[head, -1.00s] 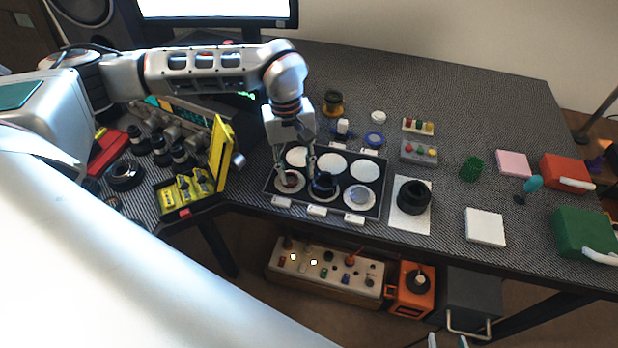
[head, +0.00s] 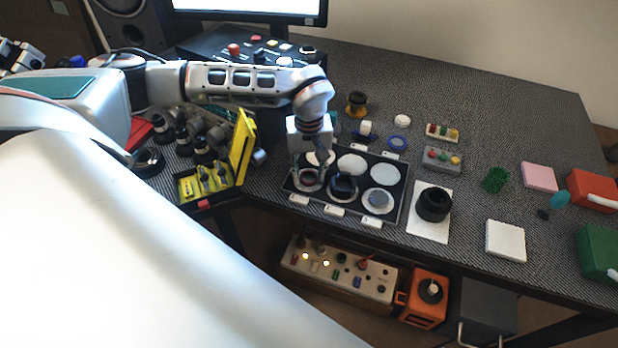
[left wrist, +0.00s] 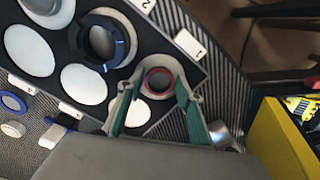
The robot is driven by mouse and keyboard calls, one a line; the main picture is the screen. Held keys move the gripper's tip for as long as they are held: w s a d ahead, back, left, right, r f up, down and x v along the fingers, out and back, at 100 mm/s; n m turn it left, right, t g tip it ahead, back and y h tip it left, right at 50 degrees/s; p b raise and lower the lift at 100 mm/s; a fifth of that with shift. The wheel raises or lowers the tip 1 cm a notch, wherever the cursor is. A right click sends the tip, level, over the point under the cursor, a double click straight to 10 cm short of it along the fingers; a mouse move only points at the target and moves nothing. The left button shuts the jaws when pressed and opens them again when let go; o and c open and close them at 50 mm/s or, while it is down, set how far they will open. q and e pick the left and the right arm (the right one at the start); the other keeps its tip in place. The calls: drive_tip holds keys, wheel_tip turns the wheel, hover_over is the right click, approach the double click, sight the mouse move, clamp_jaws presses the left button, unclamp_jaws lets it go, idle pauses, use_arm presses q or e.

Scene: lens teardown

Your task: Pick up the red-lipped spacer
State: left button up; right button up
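The red-lipped spacer (head: 307,183) is a small ring with a red rim. It sits on the front-left round spot of the dark tray (head: 400,205). In the left wrist view the spacer (left wrist: 159,81) shows between the two teal-padded fingers. My left gripper (head: 309,172) is open, pointing down over the spacer. In the left wrist view a gap shows between each finger of the gripper (left wrist: 156,93) and the ring. The gripper partly hides the spacer in the head view. My right gripper is not in view.
A dark ring with a blue mark (head: 343,187) sits close to the right of the spacer. An open yellow case (head: 243,148) stands to the left. A black lens part (head: 433,204) stands on a white sheet to the right. White labels line the tray's front edge.

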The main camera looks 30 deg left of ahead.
use_arm(q)
drive_tip(key=c, duration=0.5)
drive_tip(key=shift+o, duration=0.2)
drive_tip(key=shift+r, duration=0.1)
